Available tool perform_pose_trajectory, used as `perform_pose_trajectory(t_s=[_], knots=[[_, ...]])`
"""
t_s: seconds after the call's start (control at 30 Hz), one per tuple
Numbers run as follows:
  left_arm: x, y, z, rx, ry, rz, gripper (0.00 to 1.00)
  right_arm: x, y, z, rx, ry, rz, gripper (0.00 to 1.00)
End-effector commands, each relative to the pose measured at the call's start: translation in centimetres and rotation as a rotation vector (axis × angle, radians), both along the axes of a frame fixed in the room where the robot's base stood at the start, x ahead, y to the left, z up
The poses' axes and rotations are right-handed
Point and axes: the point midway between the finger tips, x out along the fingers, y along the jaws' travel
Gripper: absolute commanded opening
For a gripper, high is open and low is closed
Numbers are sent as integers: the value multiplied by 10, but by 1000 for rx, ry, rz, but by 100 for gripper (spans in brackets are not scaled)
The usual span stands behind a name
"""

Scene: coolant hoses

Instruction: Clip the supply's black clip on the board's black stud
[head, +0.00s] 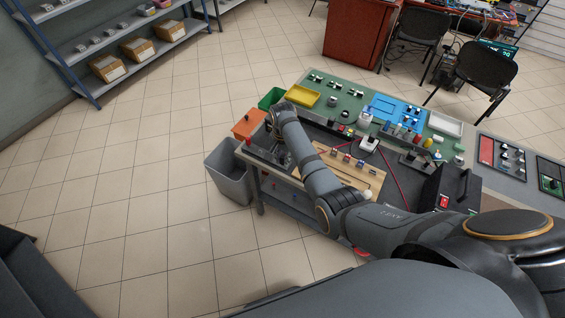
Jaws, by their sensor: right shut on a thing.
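My right arm reaches in from the lower right across the bench. My right gripper (284,160) is at the bench's left end, small and dark, beside the wooden board. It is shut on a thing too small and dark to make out. The wooden board (369,182) lies near the bench's front edge, partly behind my right arm, with several small coloured parts along it. I cannot tell the black stud among them. A dark box with a handle (458,184) and a red button, perhaps the supply, stands at the right. I cannot make out its black clip. My left gripper is not in view.
A red lead (394,177) curves across the dark mat. A white device (369,143) sits behind the board. Orange (248,123), green (271,97) and yellow (303,95) bins or trays are at the left end. A grey waste bin (229,172) stands on the floor beside the bench.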

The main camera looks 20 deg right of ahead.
Motion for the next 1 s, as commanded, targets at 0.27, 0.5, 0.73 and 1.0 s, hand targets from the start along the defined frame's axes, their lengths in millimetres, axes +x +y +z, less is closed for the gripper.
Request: perform_pose_trajectory(t_s=[0.27, 0.5, 0.73, 1.0], knots=[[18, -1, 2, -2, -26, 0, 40, 0, 0, 11, 0, -1, 0, 0], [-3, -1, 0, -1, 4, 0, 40, 0, 0, 25, 1, -1, 0, 0], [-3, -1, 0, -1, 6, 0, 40, 0, 0, 30, 0, 0, 0, 0], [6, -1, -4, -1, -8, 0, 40, 2, -5, 26, -1, 0, -1, 0]])
